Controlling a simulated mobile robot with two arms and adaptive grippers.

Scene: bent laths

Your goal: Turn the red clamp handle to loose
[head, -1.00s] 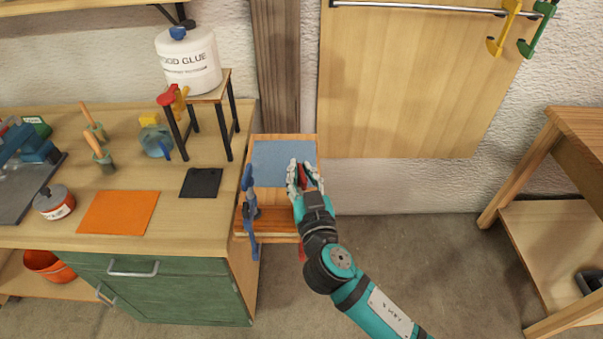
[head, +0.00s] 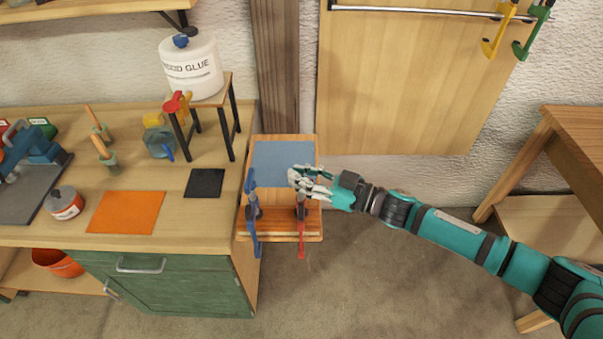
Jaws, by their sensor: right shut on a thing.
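The red clamp (head: 301,240) stands at the right of a small wooden stand, its red bar hanging down the front. My right gripper (head: 298,178) comes in from the right, directly above this clamp. Its fingers are shut around the top of the clamp, where the red handle is. The fingers hide most or all of the handle, so its exact angle cannot be told. My left gripper is not in view.
A blue clamp (head: 252,210) stands close at the left on the same stand (head: 312,150), which has a blue-grey mat (head: 275,160). The workbench (head: 225,225) with a glue tub (head: 190,70) is at the left. Open floor lies in front and right.

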